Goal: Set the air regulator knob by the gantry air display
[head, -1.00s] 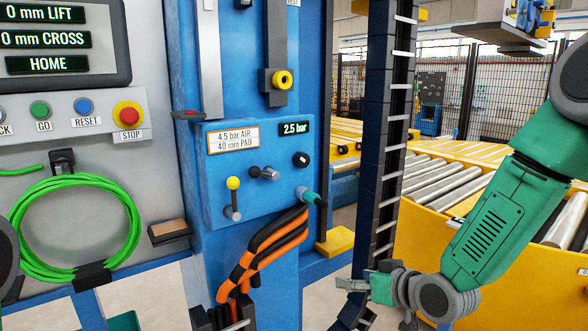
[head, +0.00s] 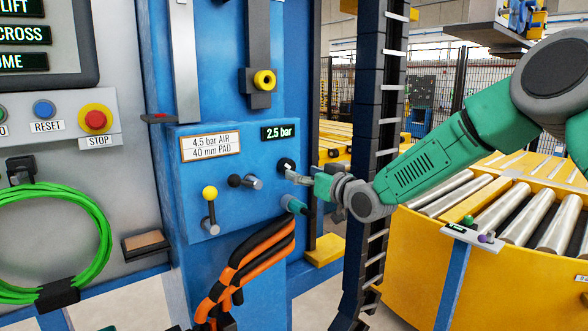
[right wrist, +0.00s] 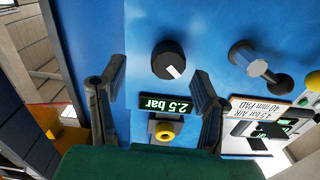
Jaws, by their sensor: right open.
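The air regulator knob (head: 286,165) is a small black round knob with a white mark, on the blue gantry panel (head: 190,225). In the right wrist view the knob (right wrist: 168,60) shows upside down, beyond the fingertips and between their lines. The air display (head: 281,132) above it reads 2.5 bar. A label plate (head: 210,146) reads 4.5 bar AIR, 40 mm PAD. My right gripper (head: 293,177) is at the knob in the head view; in the right wrist view the gripper (right wrist: 160,93) is open and empty, its fingers apart. I cannot tell whether it touches the knob. My left gripper is out of view.
A dark cable chain (head: 372,130) stands to the right. A yellow roller conveyor (head: 500,265) lies further right.

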